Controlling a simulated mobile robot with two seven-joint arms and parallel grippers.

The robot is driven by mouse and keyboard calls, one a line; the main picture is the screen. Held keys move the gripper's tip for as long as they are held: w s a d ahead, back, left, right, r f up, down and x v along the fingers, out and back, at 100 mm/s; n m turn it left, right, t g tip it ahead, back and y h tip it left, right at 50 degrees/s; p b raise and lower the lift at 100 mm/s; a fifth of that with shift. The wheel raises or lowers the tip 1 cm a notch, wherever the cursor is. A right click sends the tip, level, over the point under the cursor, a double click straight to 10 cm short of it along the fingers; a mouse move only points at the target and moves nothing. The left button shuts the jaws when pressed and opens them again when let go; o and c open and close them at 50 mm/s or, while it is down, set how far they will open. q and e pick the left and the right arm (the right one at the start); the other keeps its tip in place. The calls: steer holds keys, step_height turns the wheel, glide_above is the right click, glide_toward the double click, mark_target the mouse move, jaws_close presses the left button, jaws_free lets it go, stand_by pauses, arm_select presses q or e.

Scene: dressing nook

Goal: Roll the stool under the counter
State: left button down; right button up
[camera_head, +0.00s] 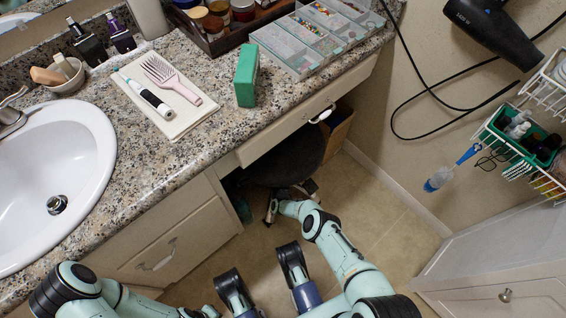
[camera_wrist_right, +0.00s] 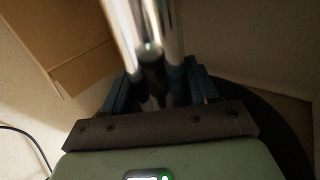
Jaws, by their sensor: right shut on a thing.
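The stool (camera_head: 290,160) has a dark round seat and sits under the counter (camera_head: 225,85), in the knee space right of the drawers. The counter edge hides part of the seat. My right gripper (camera_head: 272,208) reaches low beside the stool. In the right wrist view, it (camera_wrist_right: 157,85) is shut on the stool's chrome post (camera_wrist_right: 142,25). My left gripper (camera_head: 262,262) is open and empty, above the floor in front of the drawers.
A cardboard box (camera_head: 338,135) stands under the counter, right of the stool; it also shows in the wrist view (camera_wrist_right: 75,65). A white cabinet (camera_head: 500,270) is at lower right. Tiled floor (camera_head: 385,220) lies clear between. A wire rack (camera_head: 520,135) hangs on the wall.

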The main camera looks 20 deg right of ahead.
steer(key=shift+w+a, duration=0.15)
steer(key=shift+w, duration=0.05)
stand_by(0.3)
steer(key=o, duration=1.4)
arm_select(q)
steer(key=w+d+r+t+p, duration=0.2)
steer(key=w+r+t+p, duration=0.2)
steer(key=w+r+p, duration=0.3)
steer(key=shift+w+r+m, duration=0.4)
steer(key=shift+w+r, duration=0.9)
steer(key=shift+w, duration=1.25)
arm_select(e)
steer(key=shift+v, duration=6.75)
steer(key=shift+f, duration=0.1)
